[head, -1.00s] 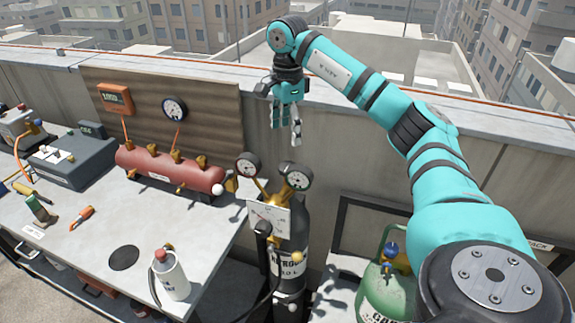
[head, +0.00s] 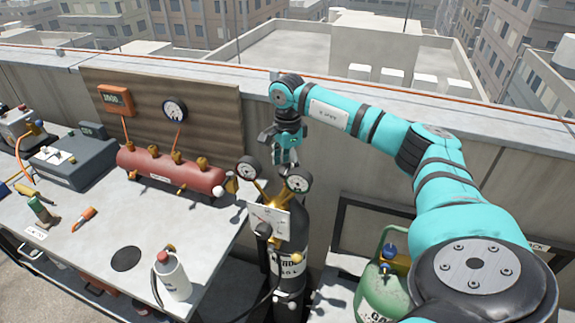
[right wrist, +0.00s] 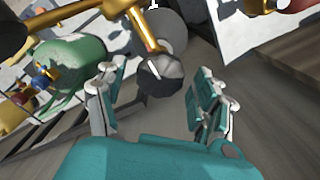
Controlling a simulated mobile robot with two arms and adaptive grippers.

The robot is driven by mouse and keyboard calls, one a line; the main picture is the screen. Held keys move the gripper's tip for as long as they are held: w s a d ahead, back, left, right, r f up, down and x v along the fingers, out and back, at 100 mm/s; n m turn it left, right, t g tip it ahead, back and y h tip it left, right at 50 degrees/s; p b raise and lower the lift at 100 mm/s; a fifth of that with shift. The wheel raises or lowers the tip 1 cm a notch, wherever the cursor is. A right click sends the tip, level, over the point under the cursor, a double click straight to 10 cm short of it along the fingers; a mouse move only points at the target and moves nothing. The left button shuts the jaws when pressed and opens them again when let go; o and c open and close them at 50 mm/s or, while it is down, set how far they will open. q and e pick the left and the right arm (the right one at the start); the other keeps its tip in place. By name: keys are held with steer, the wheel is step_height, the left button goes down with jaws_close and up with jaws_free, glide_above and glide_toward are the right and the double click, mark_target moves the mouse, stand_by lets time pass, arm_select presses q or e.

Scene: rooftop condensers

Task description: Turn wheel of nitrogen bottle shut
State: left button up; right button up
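The black nitrogen bottle (head: 299,225) stands upright right of the bench, with a brass regulator and two round gauges (head: 299,180) at its top. My right gripper (head: 286,160) points down just above and behind the gauges. In the right wrist view, a dark faceted knob, seemingly the bottle's wheel (right wrist: 160,75), sits by a brass fitting (right wrist: 143,28). It shows between the two open finger sets of my right gripper (right wrist: 158,100), with gaps on both sides. In the head view the wheel is hidden or too small to make out. My left gripper is not in view.
A green gas tank (head: 372,300) stands right of the bottle, below my right arm. A concrete parapet (head: 345,170) runs behind the bottle.

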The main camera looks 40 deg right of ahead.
steer(key=c, duration=1)
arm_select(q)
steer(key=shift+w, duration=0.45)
arm_select(e)
steer(key=shift+c, duration=0.2)
